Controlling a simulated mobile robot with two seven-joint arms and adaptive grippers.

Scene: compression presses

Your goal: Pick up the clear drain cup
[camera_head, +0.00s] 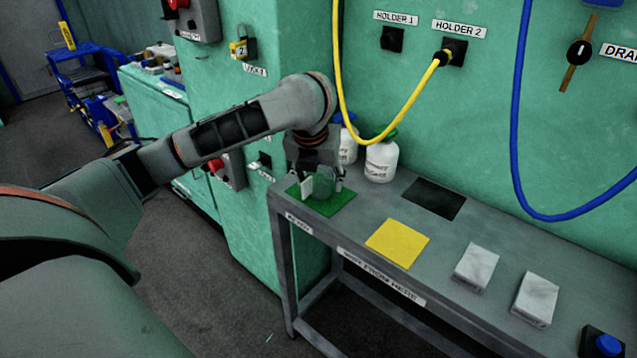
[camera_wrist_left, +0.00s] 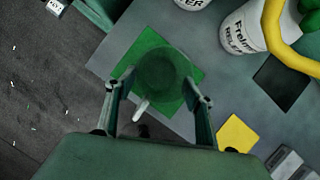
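The clear drain cup (camera_head: 326,180) stands on the green mat (camera_head: 338,203) at the left end of the bench and looks green-tinted. In the left wrist view the cup (camera_wrist_left: 165,75) shows as a dark round shape over the green mat (camera_wrist_left: 193,62), a little ahead of my fingertips. A white piece (camera_wrist_left: 140,109) lies at its near side. My left gripper (camera_head: 317,178) points down over the mat. In the wrist view the gripper's fingers (camera_wrist_left: 158,79) are spread, one on each side of the cup. I cannot tell whether they touch it. My right gripper is not in view.
White bottles (camera_head: 381,160) stand close behind the mat, by the press wall. A dark square (camera_head: 433,198), a yellow mat (camera_head: 397,243) and white boxes (camera_head: 476,266) lie to the right. A yellow hose (camera_head: 397,125) hangs above the bottles. The bench's left edge is near the green mat.

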